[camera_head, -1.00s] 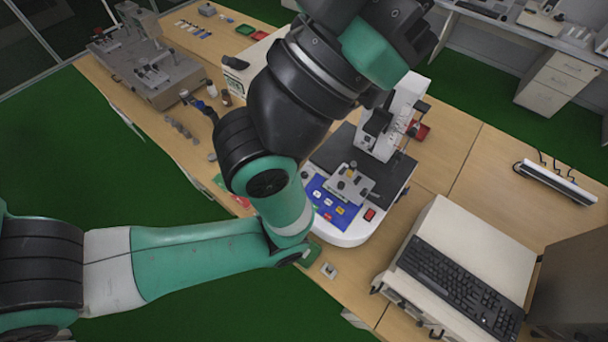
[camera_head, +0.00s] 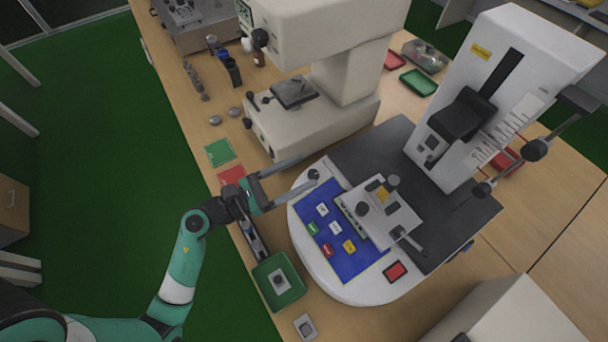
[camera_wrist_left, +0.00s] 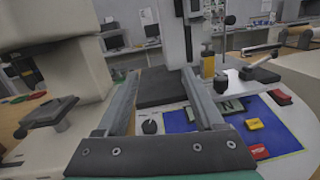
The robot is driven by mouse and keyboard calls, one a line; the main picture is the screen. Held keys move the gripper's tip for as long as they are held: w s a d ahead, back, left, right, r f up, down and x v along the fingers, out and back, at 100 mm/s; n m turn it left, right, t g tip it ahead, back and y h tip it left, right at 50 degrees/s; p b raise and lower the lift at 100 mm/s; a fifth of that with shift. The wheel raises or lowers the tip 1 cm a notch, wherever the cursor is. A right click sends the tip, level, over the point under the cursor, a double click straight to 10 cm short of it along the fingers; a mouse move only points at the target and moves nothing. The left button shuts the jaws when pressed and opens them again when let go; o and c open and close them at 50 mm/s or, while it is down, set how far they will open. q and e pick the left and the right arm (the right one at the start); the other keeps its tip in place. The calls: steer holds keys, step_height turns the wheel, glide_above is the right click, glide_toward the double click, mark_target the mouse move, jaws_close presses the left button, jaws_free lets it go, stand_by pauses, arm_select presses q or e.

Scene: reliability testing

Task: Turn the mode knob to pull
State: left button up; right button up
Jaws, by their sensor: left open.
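A white test machine has a rounded base (camera_head: 345,290) with a blue panel (camera_head: 341,258) carrying several coloured buttons. My left gripper (camera_head: 309,168) reaches in from the left, open and empty. Its fingers extend over the base edge by this knob. My right gripper is not in view.
A metal fixture (camera_head: 380,213) with knobs and a lever stands by the blue panel. The machine's white column (camera_head: 480,95) rises behind. A beige instrument (camera_head: 310,130) stands close beyond the gripper. A green tray (camera_head: 278,281) lies at the near table edge.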

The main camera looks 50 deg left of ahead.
mark_target(313, 173)
arm_select(q)
steer(key=s+a+f+n+y+b, duration=0.2)
steer(key=f, duration=0.4)
steer(key=s+a+f+n+y+b, duration=0.1)
steer(key=s+a+f+b, duration=0.1)
steer(key=f, duration=0.5)
steer(key=shift+g, duration=0.3)
steer(key=w, duration=0.7)
steer(key=w+d+r, duration=0.1)
steer(key=w, duration=0.3)
steer(key=shift+w+d+b, duration=0.1)
steer(key=shift+w+b, duration=0.2)
steer(key=shift+b, duration=0.05)
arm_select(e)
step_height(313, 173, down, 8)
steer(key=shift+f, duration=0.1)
arm_select(q)
jaws_close()
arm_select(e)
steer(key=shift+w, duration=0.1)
